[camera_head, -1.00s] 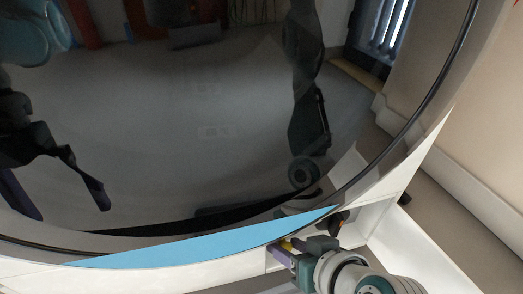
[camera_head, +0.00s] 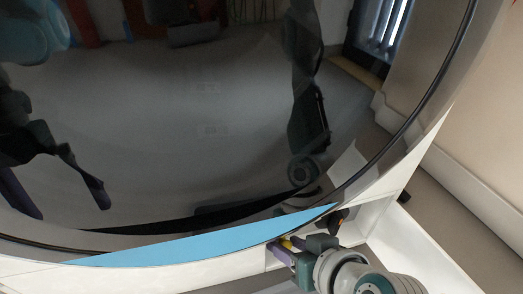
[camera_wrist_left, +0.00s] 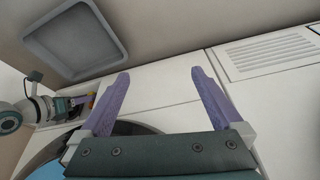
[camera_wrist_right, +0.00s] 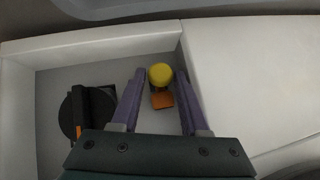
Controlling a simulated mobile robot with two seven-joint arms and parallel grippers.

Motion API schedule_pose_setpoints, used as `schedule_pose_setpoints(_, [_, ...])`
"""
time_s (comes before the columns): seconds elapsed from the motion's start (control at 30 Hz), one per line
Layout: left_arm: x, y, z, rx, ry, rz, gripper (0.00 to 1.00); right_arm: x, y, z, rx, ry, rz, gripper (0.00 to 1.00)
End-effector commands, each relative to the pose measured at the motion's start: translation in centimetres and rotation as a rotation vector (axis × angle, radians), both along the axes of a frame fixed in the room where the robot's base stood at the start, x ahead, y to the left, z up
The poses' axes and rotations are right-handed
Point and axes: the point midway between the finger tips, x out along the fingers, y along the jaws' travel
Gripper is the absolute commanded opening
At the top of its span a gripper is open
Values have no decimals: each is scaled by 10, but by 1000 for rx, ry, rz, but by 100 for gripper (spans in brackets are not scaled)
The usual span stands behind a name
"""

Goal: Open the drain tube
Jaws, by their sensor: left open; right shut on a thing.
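A yellow round cap (camera_wrist_right: 160,74) with an orange part (camera_wrist_right: 162,100) below it stands in a white recess at the base of the machine. It looks like the end of the drain tube. My right gripper (camera_wrist_right: 160,78) is shut on the yellow cap, one purple finger on each side. In the head view my right gripper (camera_head: 284,246) is at the lower edge of the machine, with a bit of yellow at its fingers. My left gripper (camera_wrist_left: 160,76) is open and empty in front of white panels. The tube's lower part is hidden.
A black round knob (camera_wrist_right: 72,115) with an orange-edged grip sits left of the cap in the recess. An open white flap (camera_head: 408,250) lies right of my right gripper. The large dark glass door (camera_head: 200,120) and blue strip (camera_head: 215,235) are above.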

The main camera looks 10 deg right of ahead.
Motion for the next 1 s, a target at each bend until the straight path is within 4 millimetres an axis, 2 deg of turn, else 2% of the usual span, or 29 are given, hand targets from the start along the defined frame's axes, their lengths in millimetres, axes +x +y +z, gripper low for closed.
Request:
schedule_pose_setpoints(0.37, [0,-1,1,-2,0,1,100,-4,-1,-1,2,6,-3,0])
schedule_pose_setpoints(0.47, [0,-1,7,-2,0,2,100,-19,-2,-1,-1,10,-2,0])
schedule_pose_setpoints(0.73, [0,1,22,5,-1,-3,100,-83,-4,-1,-1,10,1,0])
schedule_pose_setpoints(0.83, [0,2,23,7,0,-5,100,-95,-4,-1,1,9,-1,0])
schedule_pose_setpoints(1.0, [0,2,23,8,0,-6,100,-99,-3,-1,4,7,-2,0])
